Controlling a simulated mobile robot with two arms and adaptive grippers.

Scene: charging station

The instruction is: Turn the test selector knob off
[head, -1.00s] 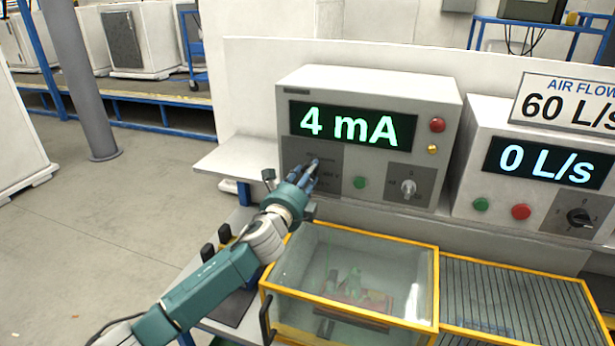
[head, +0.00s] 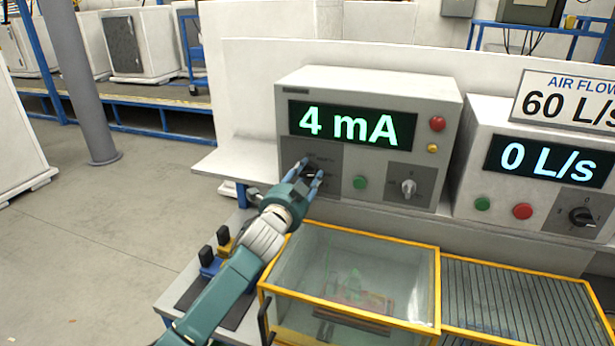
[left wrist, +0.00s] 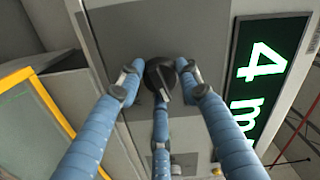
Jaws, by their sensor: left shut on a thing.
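The test selector knob (left wrist: 159,72) is black and round, with a pale pointer mark. It sits on the dark lower-left panel (head: 330,185) of the box whose display reads 4 mA. My left gripper (head: 312,170) is at this panel, with blue fingers reaching to the knob. In the left wrist view the fingers of my gripper (left wrist: 157,78) close around the knob from its two sides and from below. In the head view the fingers partly hide the knob, and the panel lettering is too small to read. My right gripper is out of view.
A green button (head: 360,182) and a silver knob (head: 408,187) sit right of the gripper. A red button (head: 438,123) is higher up. A glass tank with a yellow frame (head: 360,238) stands below. A second box (head: 470,180) reads 0 L/s.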

